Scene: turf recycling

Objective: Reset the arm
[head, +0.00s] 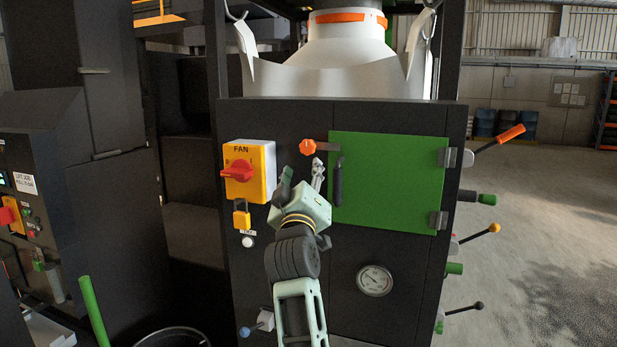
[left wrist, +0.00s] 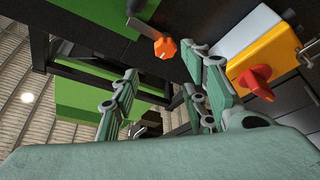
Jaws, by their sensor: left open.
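My left gripper (head: 317,174) is raised in front of the black machine panel, between the yellow FAN switch box (head: 262,168) and the green door (head: 390,190). In the left wrist view its two jointed fingers (left wrist: 163,98) stand apart with nothing between them. An orange knob (head: 307,146) on a lever sits just above the fingertips; it also shows in the left wrist view (left wrist: 165,48). The door is shut, and its dark upright handle (head: 337,184) is just right of the gripper. My right gripper is not in view.
A yellow padlock-like piece (head: 241,216) hangs below the FAN box. A gauge (head: 374,280) is low on the panel. Several levers, one with an orange grip (head: 510,134), stick out from the right side. A white bag (head: 340,70) hangs above. Open floor (head: 540,230) lies right.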

